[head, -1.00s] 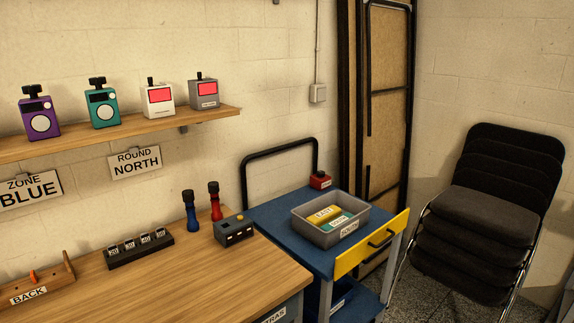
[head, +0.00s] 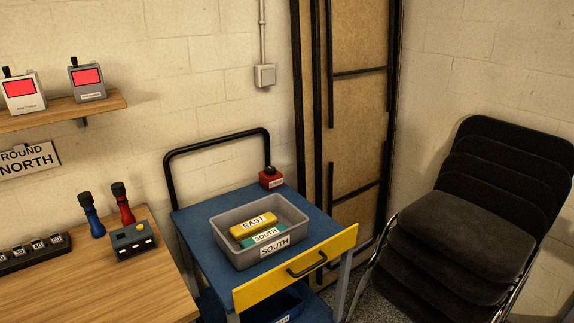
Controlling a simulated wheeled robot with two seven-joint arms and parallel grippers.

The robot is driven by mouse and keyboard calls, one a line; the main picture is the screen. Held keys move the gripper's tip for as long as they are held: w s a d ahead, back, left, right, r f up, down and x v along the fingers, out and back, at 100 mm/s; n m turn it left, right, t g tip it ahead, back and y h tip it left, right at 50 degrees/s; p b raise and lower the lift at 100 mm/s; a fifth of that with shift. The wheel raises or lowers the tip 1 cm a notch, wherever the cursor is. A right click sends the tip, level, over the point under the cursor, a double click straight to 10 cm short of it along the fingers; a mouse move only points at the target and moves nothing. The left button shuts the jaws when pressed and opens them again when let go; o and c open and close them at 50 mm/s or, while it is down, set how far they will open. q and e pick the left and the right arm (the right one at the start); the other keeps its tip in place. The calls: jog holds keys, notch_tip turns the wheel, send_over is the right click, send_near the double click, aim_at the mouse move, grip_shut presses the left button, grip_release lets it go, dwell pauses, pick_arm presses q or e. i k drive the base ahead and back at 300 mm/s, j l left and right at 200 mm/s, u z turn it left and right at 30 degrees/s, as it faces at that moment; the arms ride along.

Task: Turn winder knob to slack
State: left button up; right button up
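No part labelled as the winder knob can be told for sure. A small red box (head: 270,179) with a black top piece and a small unreadable label stands at the back corner of the blue cart. A dark grey box (head: 133,242) with a yellow spot on top and small white marks on its front stands near the right edge of the wooden table. Neither of my grippers is in view.
The blue cart (head: 190,218) carries a grey tray (head: 222,246) with a yellow EAST block (head: 253,224) and a teal SOUTH block (head: 265,236). A yellow panel (head: 265,285) fronts the cart. Stacked black chairs (head: 455,235) stand right. The table (head: 95,290) has bare front space.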

aim_at(270, 170)
jog(key=i+l, duration=0.2)
jog(key=l, duration=0.15)
jog(key=i+l, duration=0.25)
jog(key=l, duration=0.15)
jog(key=i+l, duration=0.2)
jog(key=l, duration=0.15)
